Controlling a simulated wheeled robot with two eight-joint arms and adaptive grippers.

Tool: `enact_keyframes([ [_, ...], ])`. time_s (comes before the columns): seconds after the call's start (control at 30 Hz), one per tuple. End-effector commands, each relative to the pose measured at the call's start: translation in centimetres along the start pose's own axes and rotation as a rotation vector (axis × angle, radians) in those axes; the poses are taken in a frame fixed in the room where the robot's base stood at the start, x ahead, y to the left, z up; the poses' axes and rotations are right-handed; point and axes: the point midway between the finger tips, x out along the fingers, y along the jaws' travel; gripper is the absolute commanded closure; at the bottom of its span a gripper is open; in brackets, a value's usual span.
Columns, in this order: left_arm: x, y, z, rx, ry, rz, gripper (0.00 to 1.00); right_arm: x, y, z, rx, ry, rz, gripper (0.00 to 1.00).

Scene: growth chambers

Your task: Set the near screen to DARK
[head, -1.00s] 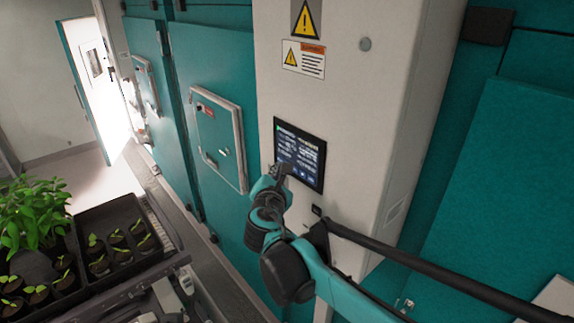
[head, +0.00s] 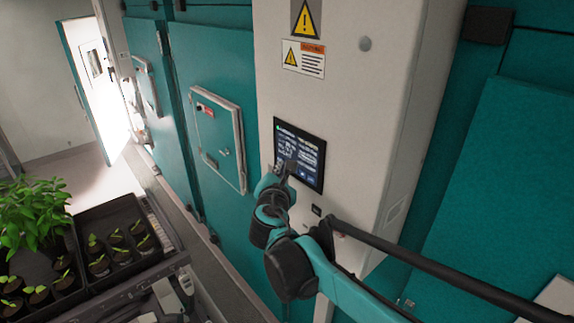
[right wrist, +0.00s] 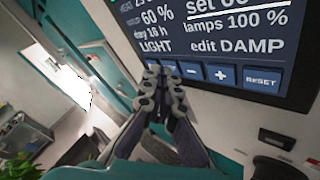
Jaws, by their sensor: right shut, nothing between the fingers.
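The near screen (head: 312,152) is a dark panel on the white cabinet column. In the right wrist view the screen (right wrist: 215,45) reads "60 %", "day 16 h", "LIGHT", "lamps 100 %" and "edit DAMP"; its top is cut off. Along its lower edge are blue buttons: minus (right wrist: 192,71), plus (right wrist: 221,74) and RESET (right wrist: 262,80). Another button left of minus is mostly hidden by my fingertips. My right gripper (right wrist: 165,75) is shut and empty, its tips at that hidden button; I cannot tell whether they touch. It also shows before the screen's lower left (head: 288,167).
A black tray of seedlings (head: 120,208) and a leafy plant (head: 35,215) stand at the lower left. Teal chamber doors with a hatch (head: 217,140) lie left of the column. A small black socket (right wrist: 277,139) sits below the screen. Warning signs (head: 303,58) are above it.

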Motion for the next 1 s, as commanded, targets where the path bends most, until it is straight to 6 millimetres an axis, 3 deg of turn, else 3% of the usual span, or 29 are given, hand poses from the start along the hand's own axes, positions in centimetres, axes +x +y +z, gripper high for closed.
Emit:
enact_keyframes([
  [1.0, 0.1, 0.0, 0.1, 0.0, 0.0, 0.0, 0.55, -0.9, 0.6, -0.7, 0.0, -0.001, -0.001, 1.0],
])
